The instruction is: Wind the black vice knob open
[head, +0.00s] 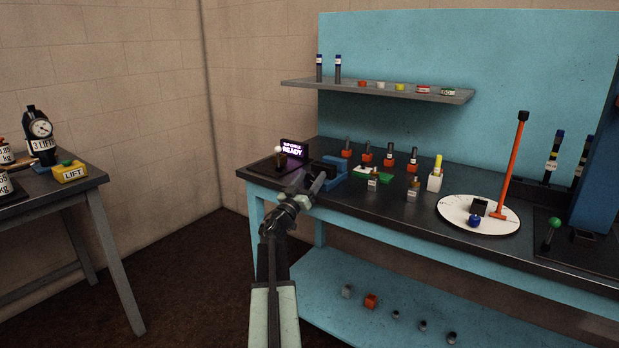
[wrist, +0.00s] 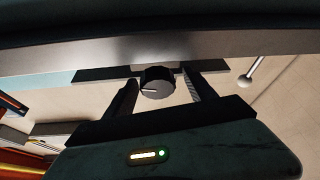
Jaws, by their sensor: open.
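The black vice knob (wrist: 158,82) shows in the wrist view as a short round cap with a pale line on it. My gripper (wrist: 162,92) is open, with one finger on each side of the knob and a gap visible at both sides. In the head view my gripper (head: 316,186) is at the front left edge of the bench, beside the blue vice (head: 334,166). The knob is not clear in the head view, where my gripper hides that area.
A lit READY display (head: 292,149) and a white-topped lever (head: 279,155) stand left of the vice. Several orange-based fittings (head: 389,158) stand behind it. A white round plate (head: 455,207) lies right. A side table (head: 90,183) stands far left, with open floor between.

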